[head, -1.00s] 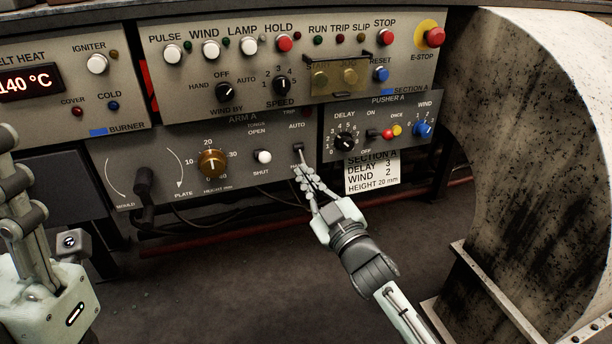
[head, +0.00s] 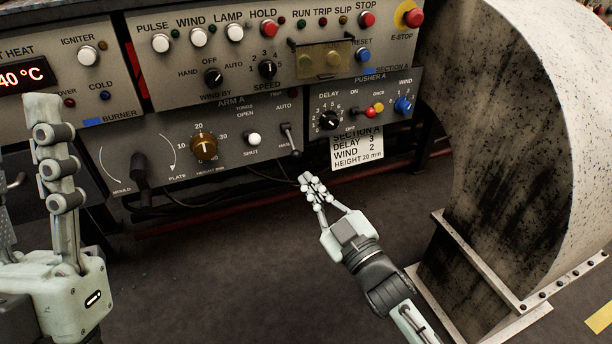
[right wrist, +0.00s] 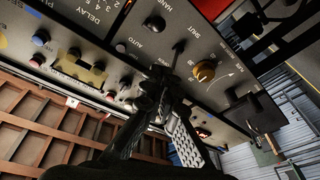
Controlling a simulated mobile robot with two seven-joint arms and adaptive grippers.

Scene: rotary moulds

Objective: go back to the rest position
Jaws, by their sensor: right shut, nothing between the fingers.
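My right gripper (head: 308,180) is shut and empty. Its fingertips are below the lower edge of the ARM A panel (head: 235,165), just under the AUTO/HAND lever (head: 291,140) and apart from it in the head view. The lever points down toward HAND. My left gripper (head: 55,140) stands upright at the left edge of the head view. Its fingers overlap, so I cannot tell its opening.
The SECTION A panel (head: 190,75) and PUSHER A panel (head: 350,95) lie above. A white card (head: 358,148) hangs below PUSHER A. A large speckled curved housing (head: 500,150) stands at the right on a metal frame (head: 480,265). The floor (head: 220,270) below the panels looks clear.

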